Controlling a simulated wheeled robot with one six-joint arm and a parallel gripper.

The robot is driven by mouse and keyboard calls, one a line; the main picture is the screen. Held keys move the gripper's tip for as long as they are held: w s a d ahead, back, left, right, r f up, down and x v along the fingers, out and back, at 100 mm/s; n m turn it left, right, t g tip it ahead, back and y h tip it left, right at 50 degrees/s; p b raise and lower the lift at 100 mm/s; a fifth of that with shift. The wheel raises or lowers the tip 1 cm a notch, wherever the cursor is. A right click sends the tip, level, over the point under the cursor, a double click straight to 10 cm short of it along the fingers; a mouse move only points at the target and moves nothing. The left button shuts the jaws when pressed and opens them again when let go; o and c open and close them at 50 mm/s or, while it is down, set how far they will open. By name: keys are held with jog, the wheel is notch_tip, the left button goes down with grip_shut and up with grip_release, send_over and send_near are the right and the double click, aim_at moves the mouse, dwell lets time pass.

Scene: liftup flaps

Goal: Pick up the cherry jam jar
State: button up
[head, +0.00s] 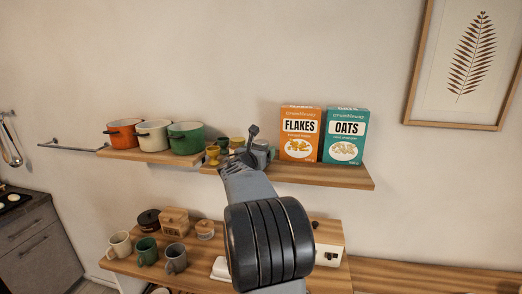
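I cannot make out a cherry jam jar in the head view; my arm covers part of the shelf and of the counter below. My gripper (251,146) is at the upper wooden shelf (325,177), between the green pot and the cereal boxes. It is seen from behind and is small, so its opening does not show. Small yellow-green cups (213,152) stand just left of it. A greyish item (262,147) shows at its right, partly hidden and unclear.
On the upper shelf are an orange pot (123,134), a cream pot (153,136), a green pot (186,138), a FLAKES box (299,134) and an OATS box (344,136). Mugs (146,251) and wooden boxes (174,221) stand on the lower counter (205,256).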

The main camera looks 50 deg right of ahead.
jog(key=shift+w+d, duration=0.1)
jog(key=shift+d, duration=0.3)
jog(key=shift+c, duration=0.3)
jog(key=c, duration=0.8)
jog(key=shift+r, duration=0.1)
